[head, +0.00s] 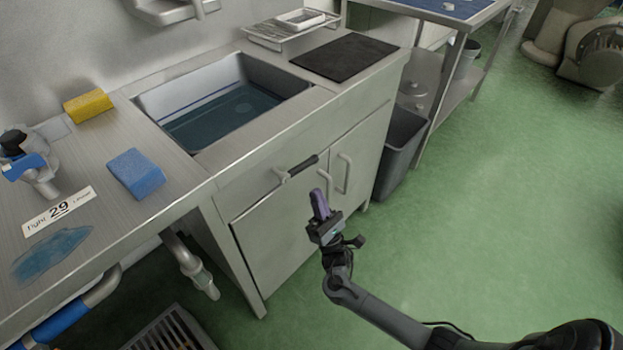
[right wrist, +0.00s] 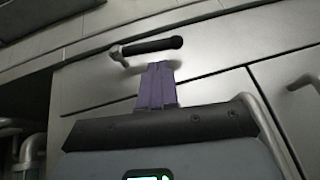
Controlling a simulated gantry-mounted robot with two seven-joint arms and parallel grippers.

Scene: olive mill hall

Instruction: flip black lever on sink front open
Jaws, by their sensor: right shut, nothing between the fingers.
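The black lever (head: 303,166) sits on the front of the metal sink cabinet, above the doors. It lies roughly along the front, with its metal pivot at the left end. In the right wrist view the black lever (right wrist: 152,46) runs nearly level across the top. My right gripper (head: 319,197) has purple fingers, shut and empty, just below and in front of the lever. In the right wrist view my right gripper (right wrist: 156,68) points up towards the lever, and a small gap seems to show between them. My left gripper is not in view.
The sink basin (head: 226,103) holds dark water. A blue sponge (head: 136,174) and a yellow sponge (head: 88,105) lie on the counter at left. A door handle (head: 343,174) stands out right of the lever. A grey bin (head: 400,152) is beside the cabinet. Green floor is free at right.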

